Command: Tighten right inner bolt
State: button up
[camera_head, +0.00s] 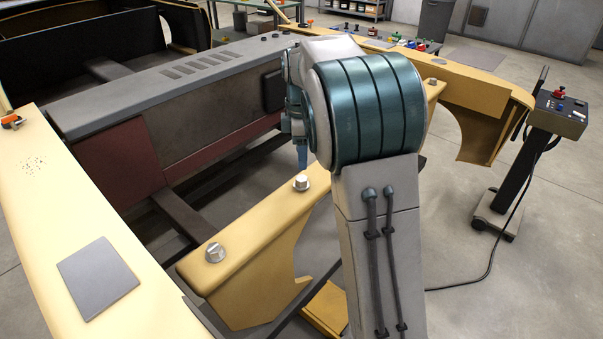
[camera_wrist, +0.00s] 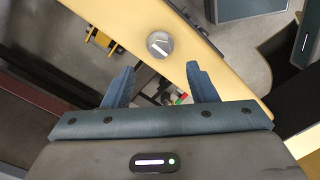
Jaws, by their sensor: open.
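Two round grey bolts stand on the yellow cross beam (camera_head: 247,228) in the head view: a near one (camera_head: 215,252) and a farther one (camera_head: 301,182) to its right. A third round piece (camera_head: 432,82) shows farther along, beside my arm. My gripper (camera_head: 302,158) points down above the farther bolt, mostly hidden by my arm. In the wrist view my gripper (camera_wrist: 161,67) is open and empty. One bolt (camera_wrist: 160,45) with a pale bar across its head lies on the beam just beyond the fingertips, roughly centred between them and apart from both.
A yellow side panel (camera_head: 60,200) with a grey plate (camera_head: 98,278) and an orange-handled item (camera_head: 12,121) is at left. A grey vented beam (camera_head: 180,80) runs behind. A control stand (camera_head: 558,113) with a trailing cable is at right, with open floor around it.

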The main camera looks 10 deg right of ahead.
aim_at(302, 178)
notch_tip(302, 178, down, 7)
jog(key=shift+f+p, duration=0.2)
jog(key=shift+p, duration=0.15)
jog(key=c, duration=1)
